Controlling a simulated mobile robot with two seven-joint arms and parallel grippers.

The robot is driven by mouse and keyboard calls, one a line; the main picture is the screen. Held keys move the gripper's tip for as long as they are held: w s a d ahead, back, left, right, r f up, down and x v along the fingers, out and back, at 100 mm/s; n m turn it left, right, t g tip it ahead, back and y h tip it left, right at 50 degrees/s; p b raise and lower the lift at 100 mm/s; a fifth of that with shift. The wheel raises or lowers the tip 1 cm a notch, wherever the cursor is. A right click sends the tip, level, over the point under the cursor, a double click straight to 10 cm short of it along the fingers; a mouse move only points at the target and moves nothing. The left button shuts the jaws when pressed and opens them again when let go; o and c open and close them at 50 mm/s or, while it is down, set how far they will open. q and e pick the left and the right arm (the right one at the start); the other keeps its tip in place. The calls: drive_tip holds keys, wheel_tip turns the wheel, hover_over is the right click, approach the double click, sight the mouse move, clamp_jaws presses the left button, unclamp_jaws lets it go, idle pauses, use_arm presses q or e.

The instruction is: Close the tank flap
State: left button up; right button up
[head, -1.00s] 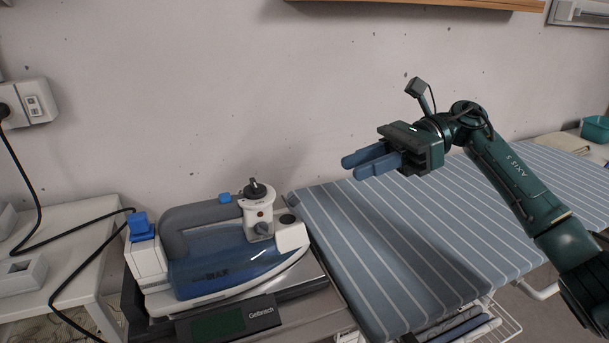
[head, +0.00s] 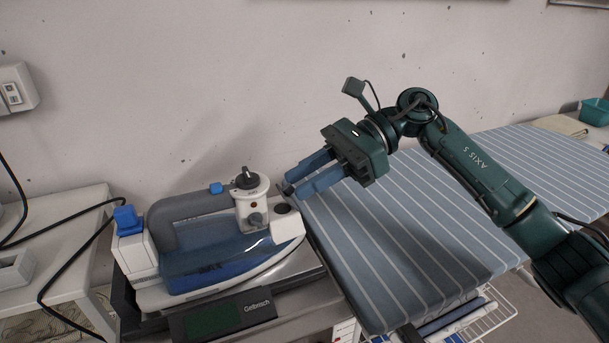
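A steam iron with a blue see-through tank (head: 215,262) and grey handle stands on a scale-like base at the lower left. On its white nose is a small dark round spot (head: 282,208), which may be the tank opening or its flap; I cannot tell which way the flap stands. My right gripper (head: 290,184) comes in from the right with its blue fingers slightly apart and empty. Its fingertips are just above and right of the nose, close to the dark spot; contact cannot be told. My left gripper is not in view.
A white-and-black dial knob (head: 250,198) stands upright on the iron, left of my fingertips. A striped ironing board (head: 400,240) lies to the right. A white side table (head: 60,237) with a black cable is at the left. The wall is behind.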

drive_tip(key=shift+s+a+f, duration=0.15)
drive_tip(key=shift+a, duration=0.15)
drive_tip(key=shift+c, duration=0.4)
clamp_jaws()
